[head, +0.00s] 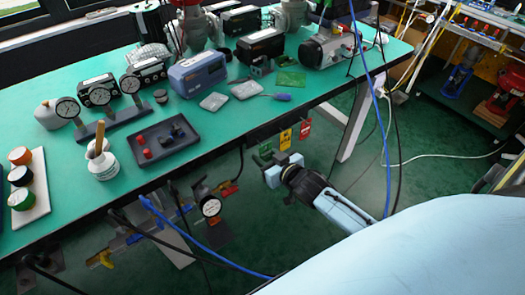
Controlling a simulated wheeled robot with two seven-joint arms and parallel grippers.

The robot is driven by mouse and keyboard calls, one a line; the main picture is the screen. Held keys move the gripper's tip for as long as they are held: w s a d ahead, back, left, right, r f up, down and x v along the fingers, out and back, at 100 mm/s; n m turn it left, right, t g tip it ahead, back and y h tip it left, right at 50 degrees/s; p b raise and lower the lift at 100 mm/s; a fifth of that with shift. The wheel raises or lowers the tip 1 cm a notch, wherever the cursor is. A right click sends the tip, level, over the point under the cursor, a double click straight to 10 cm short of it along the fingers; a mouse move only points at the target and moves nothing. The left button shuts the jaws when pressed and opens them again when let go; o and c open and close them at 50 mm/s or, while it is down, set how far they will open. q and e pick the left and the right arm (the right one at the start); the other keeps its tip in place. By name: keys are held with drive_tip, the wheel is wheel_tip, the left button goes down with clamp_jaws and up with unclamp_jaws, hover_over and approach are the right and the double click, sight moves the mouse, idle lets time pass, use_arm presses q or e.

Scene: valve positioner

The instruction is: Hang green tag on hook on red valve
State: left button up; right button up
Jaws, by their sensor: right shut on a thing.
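The green tag (265,149) is at the front edge of the green-topped table, left of a yellow tag (286,138) and a red tag (305,128). My right gripper (274,165) is at the green tag, just below the table edge, and is shut on it. The fingertips are small here and the exact grip is hard to see. A red valve-like body (507,88) stands on the low shelf at the far right; I cannot make out a hook on it. My left gripper is not in view.
The green table (235,118) carries gauges, a dark tray (162,140) with small parts, a white pot (101,164) and several devices. A blue valve-like body (457,80) is left of the red one. Blue and black cables hang near my right arm.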

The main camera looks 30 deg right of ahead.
drive_tip(key=shift+s+d+p, duration=0.1)
drive_tip(key=shift+s+p, duration=0.85)
drive_tip(key=shift+s, duration=0.85)
